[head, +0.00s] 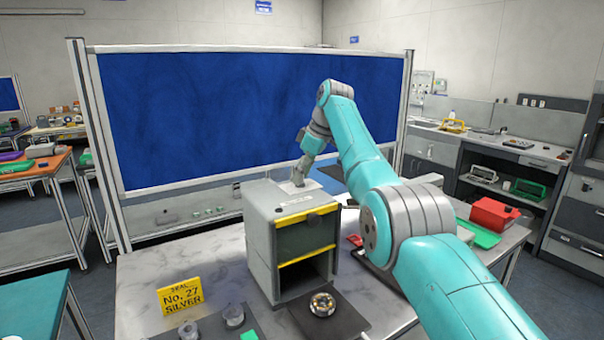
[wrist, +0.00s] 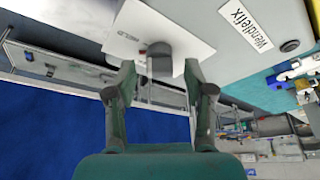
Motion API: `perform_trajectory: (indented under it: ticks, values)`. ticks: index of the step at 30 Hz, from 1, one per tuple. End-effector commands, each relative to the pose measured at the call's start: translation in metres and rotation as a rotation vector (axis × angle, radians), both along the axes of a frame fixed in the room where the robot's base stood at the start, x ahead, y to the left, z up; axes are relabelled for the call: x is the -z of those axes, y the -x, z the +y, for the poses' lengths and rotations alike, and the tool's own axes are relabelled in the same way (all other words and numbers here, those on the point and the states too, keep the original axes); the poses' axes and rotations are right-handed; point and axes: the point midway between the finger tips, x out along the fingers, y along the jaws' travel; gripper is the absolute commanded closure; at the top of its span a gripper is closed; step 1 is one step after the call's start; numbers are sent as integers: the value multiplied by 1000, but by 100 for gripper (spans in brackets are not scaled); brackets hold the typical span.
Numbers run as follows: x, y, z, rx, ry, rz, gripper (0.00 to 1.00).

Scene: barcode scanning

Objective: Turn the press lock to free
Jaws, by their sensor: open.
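The press (head: 262,232) is a grey box with yellow-striped edges around its front opening, standing on the table. On its top lies a white plate (head: 298,189), which also shows in the wrist view (wrist: 125,28) with small, hard-to-read lettering beside the knob. A dark grey knob (wrist: 160,62), apparently the press lock, stands on this plate. My gripper (wrist: 160,76) is open, with one finger on each side of the knob and a visible gap on both sides. In the head view my gripper (head: 300,174) is over the press top, and the knob cannot be made out there.
A yellow sign (head: 180,296) reading "No. 27 SILVER" stands left of the press. A dark pad with a round metal piece (head: 322,304) lies before the opening. A red box (head: 494,214) and green tray (head: 480,234) are at right. A blue panel (head: 250,115) stands behind.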

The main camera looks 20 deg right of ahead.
Motion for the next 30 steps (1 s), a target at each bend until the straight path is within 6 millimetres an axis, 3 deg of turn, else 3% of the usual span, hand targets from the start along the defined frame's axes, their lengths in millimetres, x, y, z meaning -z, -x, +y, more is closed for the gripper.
perform_trajectory:
  ticks: [5,16,29,30]
  values:
    - [-13,3,-4,1,0,-2,47]
    - [-61,15,-20,0,0,0,47]
    - [-69,17,-23,0,0,0,47]
    - [-69,17,-22,-1,1,0,57]
